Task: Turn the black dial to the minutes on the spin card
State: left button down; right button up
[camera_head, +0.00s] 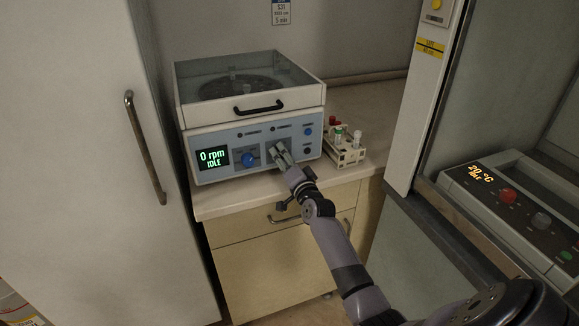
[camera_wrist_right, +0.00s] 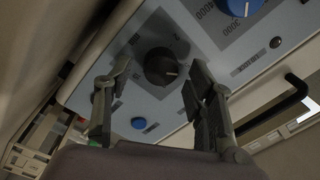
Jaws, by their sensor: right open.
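The centrifuge (camera_head: 200,134) stands on the counter with its clear lid down. Its display (camera_head: 213,158) reads "0 rpm IDLE". The black dial (camera_wrist_right: 161,66) shows in the right wrist view with a white pointer line; in the head view my gripper covers it. My right gripper (camera_head: 281,151) is at the front panel, and in the right wrist view its open fingers (camera_wrist_right: 158,90) stand on either side of the dial, with gaps visible. The spin card (camera_head: 281,12) hangs on the wall above; its last line appears to read "5 min". My left gripper is not in view.
A blue dial (camera_head: 249,159) sits left of my gripper on the panel. A tube rack (camera_head: 345,152) with several capped tubes stands right of the centrifuge. A tall cabinet (camera_head: 80,130) is at left, and a device with a "°C" display (camera_head: 480,173) at right.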

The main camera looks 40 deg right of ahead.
jog(key=v, duration=1.1)
jog(key=shift+s, duration=0.35)
jog(key=shift+a, duration=0.15)
jog(key=s+a+f+n+g+y, duration=0.1)
jog(key=s+a+f+n+g, duration=0.2)
jog(key=f, duration=0.9)
jog(key=s+a+f+n+g+y, duration=0.15)
jog(key=s+a+f, duration=0.3)
jog(key=f, duration=0.75)
jog(key=s+a+f+n+g+y, duration=0.1)
jog(key=s+a+f+n+g, duration=0.25)
jog(key=f, duration=0.85)
jog(key=s+a+f+n+g, duration=0.2)
jog(key=s+f+g, duration=0.1)
jog(key=s+f, duration=0.6)
jog(key=s+a+f+n+g, duration=0.25)
jog(key=s+f, duration=0.35)
jog(key=s, duration=0.5)
jog(key=s+f+n+g, duration=0.2)
jog(key=s+f, duration=0.1)
jog(key=s, duration=0.6)
jog(key=s+a+f+n+g, duration=0.1)
jog(key=s+f+n, duration=0.1)
jog(key=s, duration=0.7)
jog(key=shift+s+a+f+g, duration=0.2)
jog(key=shift+f+g, duration=0.15)
jog(key=shift+f, duration=0.2)
jog(key=shift+w, duration=0.1)
jog(key=shift+c, duration=0.5)
